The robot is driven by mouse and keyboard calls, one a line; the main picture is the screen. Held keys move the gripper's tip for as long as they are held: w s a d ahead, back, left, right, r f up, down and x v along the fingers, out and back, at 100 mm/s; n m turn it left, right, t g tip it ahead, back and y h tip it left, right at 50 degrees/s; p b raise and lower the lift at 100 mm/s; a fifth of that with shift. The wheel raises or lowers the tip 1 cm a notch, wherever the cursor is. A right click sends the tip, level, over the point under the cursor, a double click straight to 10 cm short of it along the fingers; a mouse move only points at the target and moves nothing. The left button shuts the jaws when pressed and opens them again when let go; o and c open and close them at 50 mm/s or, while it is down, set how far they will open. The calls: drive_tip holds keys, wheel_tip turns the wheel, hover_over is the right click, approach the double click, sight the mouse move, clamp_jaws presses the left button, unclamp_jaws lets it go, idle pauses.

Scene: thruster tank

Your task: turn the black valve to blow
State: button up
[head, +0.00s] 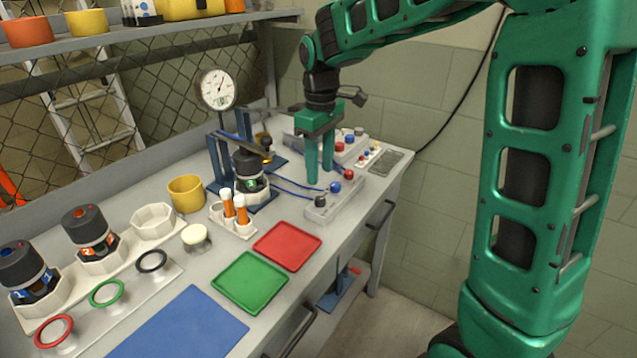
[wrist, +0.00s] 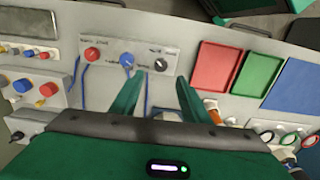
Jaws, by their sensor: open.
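The black valve (head: 320,201) is a small round knob at the near end of a light grey valve block on the bench. A blue knob (head: 335,187) and a red knob (head: 347,173) sit beside it in a row. In the wrist view the black valve (wrist: 160,65) appears just beyond and between my fingertips. My gripper (head: 320,172) points down above the block, open and empty, with its green fingers apart. In the wrist view my gripper (wrist: 159,82) shows both fingers, one on each side of the black valve's line. The small labels are too blurred to read.
A red tray (head: 287,246), a green tray (head: 250,283) and a blue mat (head: 180,325) lie nearer on the bench. A dial gauge (head: 217,90) stands behind. Blue hoses (head: 290,184) run to the block. More coloured knobs (head: 350,136) lie farther back.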

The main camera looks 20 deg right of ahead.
drive_tip(key=shift+r, duration=1.45)
drive_tip(key=s+d+f+m, duration=0.1)
drive_tip(key=s+d+m, duration=0.6)
drive_tip(key=s+d, duration=0.8)
drive_tip(key=s+d+f+m, duration=0.1)
drive_tip(key=s+f+m, duration=0.1)
drive_tip(key=s, duration=0.6)
drive_tip(key=s+d+f+m, duration=0.1)
drive_tip(key=s+f+m, duration=0.2)
drive_tip(key=s, duration=0.5)
drive_tip(key=shift+s+d+m, duration=0.15)
drive_tip(key=shift+s+m, duration=0.1)
drive_tip(key=shift+m, duration=0.65)
drive_tip(key=shift+f, duration=0.1)
drive_tip(key=shift+w+f, duration=0.25)
drive_tip(key=shift+w, duration=0.4)
